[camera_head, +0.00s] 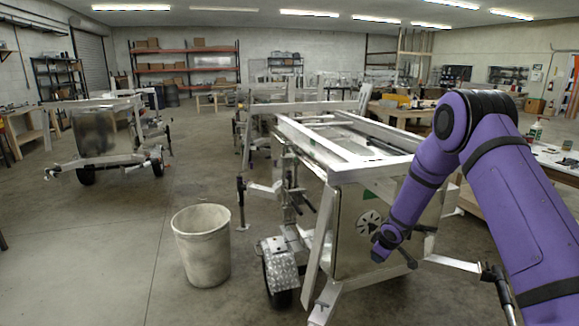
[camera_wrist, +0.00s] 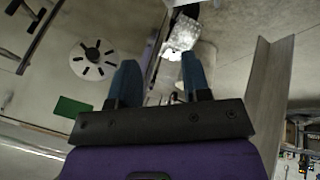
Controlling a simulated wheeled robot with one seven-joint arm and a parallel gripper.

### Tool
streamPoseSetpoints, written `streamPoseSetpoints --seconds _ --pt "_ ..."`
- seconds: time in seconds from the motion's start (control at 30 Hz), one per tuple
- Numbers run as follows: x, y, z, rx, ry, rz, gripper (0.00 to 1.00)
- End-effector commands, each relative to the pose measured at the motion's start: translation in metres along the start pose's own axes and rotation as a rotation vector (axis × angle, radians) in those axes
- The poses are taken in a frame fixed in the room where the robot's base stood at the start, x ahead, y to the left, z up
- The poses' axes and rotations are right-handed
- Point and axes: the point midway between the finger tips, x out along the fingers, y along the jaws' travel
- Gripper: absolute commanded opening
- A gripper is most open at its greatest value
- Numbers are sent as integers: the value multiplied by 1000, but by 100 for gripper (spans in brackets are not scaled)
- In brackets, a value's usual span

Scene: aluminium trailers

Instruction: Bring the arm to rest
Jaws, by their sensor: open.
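My purple arm comes in from the right in the head view and is bent, with its end pointing down and left. My gripper (camera_wrist: 160,78) shows two blue fingers spread apart in the wrist view, with nothing held between them. In the head view the arm's end is in front of the aluminium trailer (camera_head: 352,170), near its metal side panel. A pale round disc with dark slots (camera_wrist: 93,60) shows left of the fingers. It is also on the panel in the head view (camera_head: 369,222). I cannot tell whether the gripper touches the trailer.
A pale bin (camera_head: 201,245) stands left of the trailer. The trailer's diamond-plate fender (camera_head: 283,272) is low at its front. Another trailer (camera_head: 100,135) stands at the left. A workbench (camera_head: 560,165) is at the right. The floor at the left front is clear.

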Motion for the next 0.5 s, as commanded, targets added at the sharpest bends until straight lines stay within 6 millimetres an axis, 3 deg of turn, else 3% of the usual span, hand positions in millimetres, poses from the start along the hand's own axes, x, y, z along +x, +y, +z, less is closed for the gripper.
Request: streamPoseSetpoints --seconds 0.03,0.2,0.5 --pt "-25 10 -6 21 -4 20 44" --pt "-98 30 -14 99 -31 69 44" --pt "-226 41 -13 247 -63 132 44"
